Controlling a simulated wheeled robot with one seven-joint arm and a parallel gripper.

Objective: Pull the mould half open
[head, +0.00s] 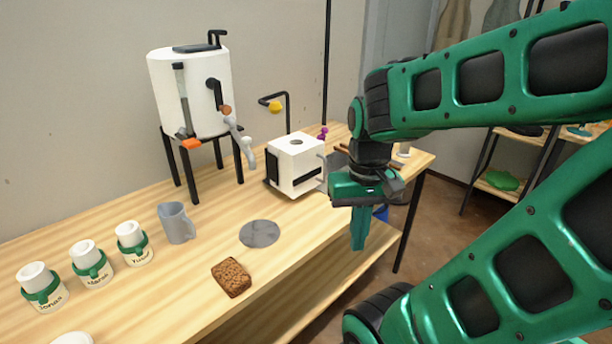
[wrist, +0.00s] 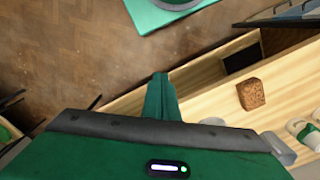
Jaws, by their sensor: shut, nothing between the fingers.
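The mould (head: 297,163) is a white block with a round hole on top, standing on the table below the hooked pipe in the head view. A black strip runs along its front right face and a dark panel is on its left face. A thin grey bar stands at its right side. Whether its halves are apart cannot be told. My gripper (head: 357,245) points down, to the right of and nearer than the mould, by the table's front edge. Its green fingers are together and empty; they also show in the wrist view (wrist: 160,82). I cannot make out the mould there.
On the table (head: 195,285) are a brown sponge-like block (head: 231,277), a grey disc (head: 260,233), a grey jug (head: 177,223) and several labelled jars (head: 91,265). A white tank (head: 190,95) with a tap stands on legs at the back. Floor is open beyond the front edge.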

